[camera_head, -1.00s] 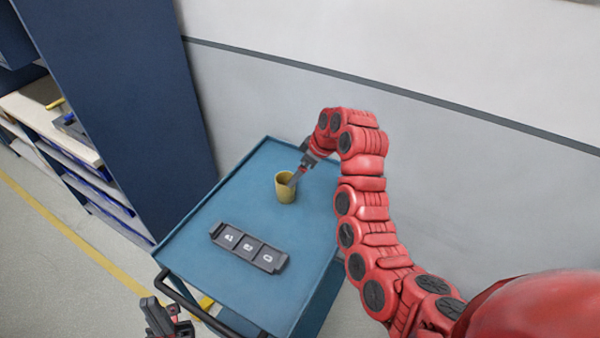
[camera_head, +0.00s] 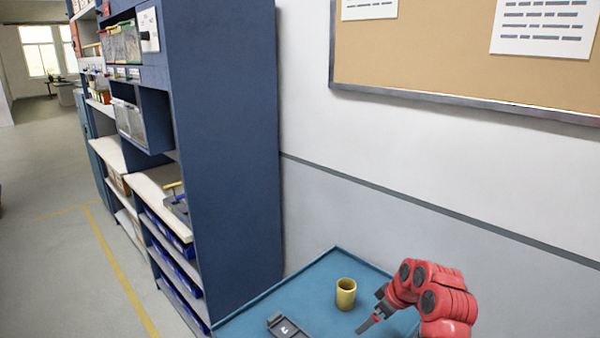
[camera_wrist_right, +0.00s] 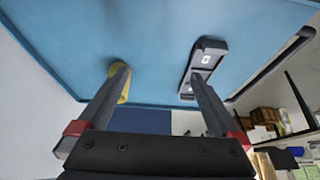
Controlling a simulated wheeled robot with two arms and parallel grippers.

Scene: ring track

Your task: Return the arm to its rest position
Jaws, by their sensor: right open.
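My right gripper (camera_head: 369,321) is open and empty beside the yellow cup (camera_head: 346,294), to its right in the head view and apart from it. The cup stands upright on the blue table top (camera_head: 325,318). In the right wrist view the two fingers (camera_wrist_right: 158,78) are spread apart, and the left one partly covers the cup (camera_wrist_right: 124,86). My right arm (camera_head: 440,295) is red and bent, cut off by the lower edge of the head view. My left gripper is out of view.
A tall blue shelf unit (camera_head: 235,150) stands left of the table. A wall (camera_head: 400,190) rises behind.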

